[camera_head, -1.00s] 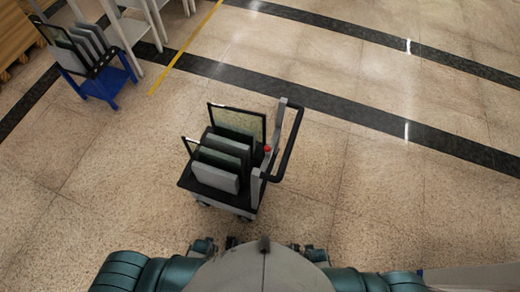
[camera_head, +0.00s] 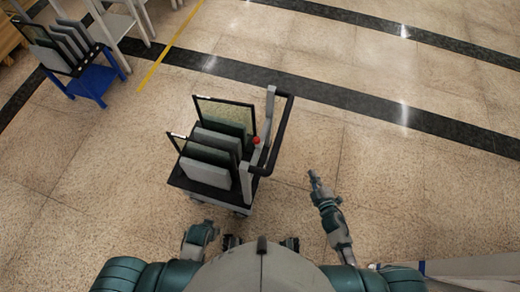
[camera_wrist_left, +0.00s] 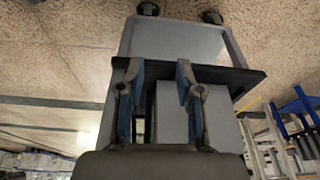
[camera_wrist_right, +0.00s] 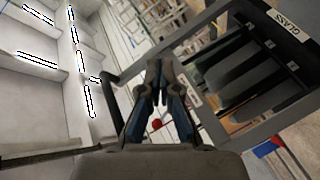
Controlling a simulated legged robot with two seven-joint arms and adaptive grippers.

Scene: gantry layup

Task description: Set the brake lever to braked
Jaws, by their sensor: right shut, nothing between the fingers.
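The brake lever shows as a small red knob (camera_head: 256,140) beside the handle posts of a grey cart (camera_head: 243,190). The red knob is also small in the right wrist view (camera_wrist_right: 157,124), partly behind my fingers; its lever arm and setting cannot be made out. My right gripper (camera_head: 314,178) is shut and empty, in the air to the right of the cart and apart from its handle; it shows closed in the right wrist view (camera_wrist_right: 161,66). My left gripper (camera_wrist_left: 158,72) is open and empty, with the cart in front of its spread fingers.
The cart carries several upright panels (camera_head: 215,140) and has a black push handle (camera_head: 273,140) on its right side. A blue cart (camera_head: 92,82) with panels stands at the upper left beside white racks.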

